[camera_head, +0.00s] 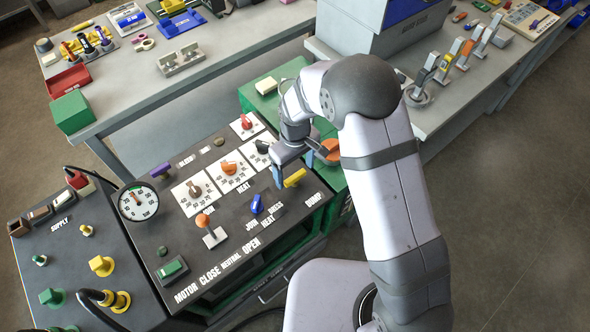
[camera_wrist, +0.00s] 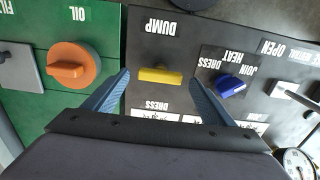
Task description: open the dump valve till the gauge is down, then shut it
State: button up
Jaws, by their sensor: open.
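The dump valve is a yellow bar handle (camera_head: 294,178) beside the word DUMP on the dark panel. In the wrist view the yellow handle (camera_wrist: 160,76) lies crosswise between my fingertips, with a gap at each end. My gripper (camera_head: 292,168) is open over that corner of the panel; its blue fingers also show in the wrist view (camera_wrist: 159,78). I cannot tell how far above the handle the tips are. The round white gauge (camera_head: 138,201) is at the panel's left side; its reading is too small to tell. Part of it shows in the wrist view (camera_wrist: 296,163).
A blue knob (camera_head: 256,204) sits beside the dump handle. An orange OIL knob (camera_wrist: 73,64) is on the green unit on the other side. An orange-topped lever (camera_head: 209,230) and several dial knobs share the panel.

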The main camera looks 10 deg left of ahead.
jog(key=shift+f, duration=0.8)
jog(key=c, duration=1.1)
jog(key=shift+o, duration=0.2)
